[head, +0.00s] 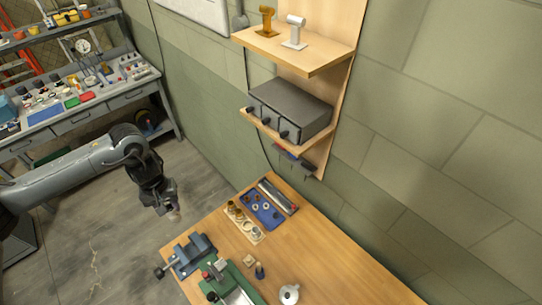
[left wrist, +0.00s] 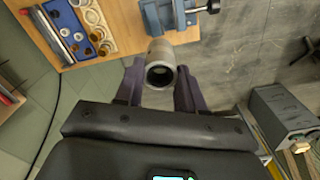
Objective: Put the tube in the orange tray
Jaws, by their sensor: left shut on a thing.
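My left gripper (head: 170,208) hangs over the floor, left of the wooden table and above its top-left edge in the head view. In the left wrist view the left gripper (left wrist: 158,92) is shut on a grey, hollow tube (left wrist: 160,60), with the tube's open round end facing the camera. In the head view the tube is tiny at the fingertips. My right gripper is not in view.
The wooden table (head: 330,265) holds a blue tray (head: 277,219) of rings, a blue vise (head: 190,254), a green machine and a white round part (head: 289,294). The far workbench (head: 110,103) is crowded with small parts. A wall shelf (head: 318,60) overhangs the table's back.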

